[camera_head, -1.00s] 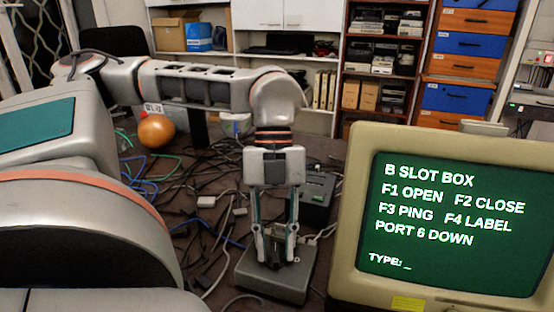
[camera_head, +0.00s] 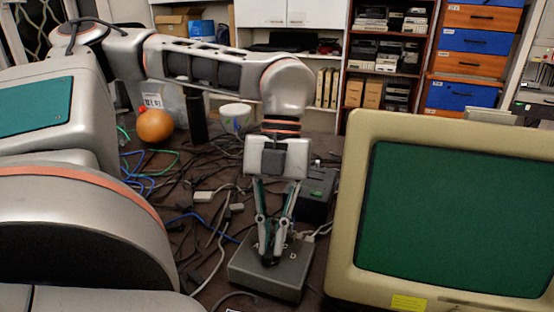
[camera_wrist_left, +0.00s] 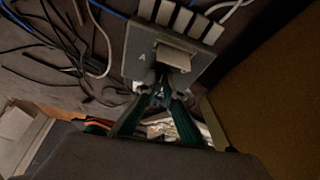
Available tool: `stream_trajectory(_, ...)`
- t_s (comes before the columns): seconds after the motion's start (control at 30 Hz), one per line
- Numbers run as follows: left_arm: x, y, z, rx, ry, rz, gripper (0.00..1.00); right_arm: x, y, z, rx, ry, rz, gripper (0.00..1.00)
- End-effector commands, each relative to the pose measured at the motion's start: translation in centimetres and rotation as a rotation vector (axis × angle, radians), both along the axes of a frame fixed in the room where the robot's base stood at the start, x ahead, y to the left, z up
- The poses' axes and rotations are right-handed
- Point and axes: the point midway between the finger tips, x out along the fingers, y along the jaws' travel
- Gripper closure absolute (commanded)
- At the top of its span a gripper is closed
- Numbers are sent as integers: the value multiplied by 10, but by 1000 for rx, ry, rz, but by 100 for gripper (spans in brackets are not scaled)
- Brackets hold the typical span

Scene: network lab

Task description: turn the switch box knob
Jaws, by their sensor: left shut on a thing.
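The grey switch box (camera_head: 288,278) sits on the dark table to the left of the monitor. My left gripper (camera_head: 270,256) points down onto its top and is shut on the knob, which its fingers mostly hide in the head view. In the left wrist view the box (camera_wrist_left: 138,70) shows a letter A and a row of pale plugs along its far edge. The fingertips (camera_wrist_left: 161,90) meet beside a pale raised block on the box. How far the knob is turned cannot be told. My right gripper is not in view.
A beige monitor (camera_head: 345,215) with a blank green screen stands close at the right. A black box (camera_head: 316,190) lies behind the switch box. Tangled cables (camera_head: 190,200) cover the left of the table, with an orange ball (camera_head: 154,126) and a white tub (camera_head: 236,117) behind.

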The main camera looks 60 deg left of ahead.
Motion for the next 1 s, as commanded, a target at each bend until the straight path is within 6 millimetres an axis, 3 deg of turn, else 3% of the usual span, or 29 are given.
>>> stream_trajectory(0.27,2,-1,-3,3,7,-221,100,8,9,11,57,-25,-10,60)
stream_trajectory(0.5,2,-3,-1,1,5,-371,100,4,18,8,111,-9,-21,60)
stream_trajectory(1.0,3,-4,0,-1,1,-475,100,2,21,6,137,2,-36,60)
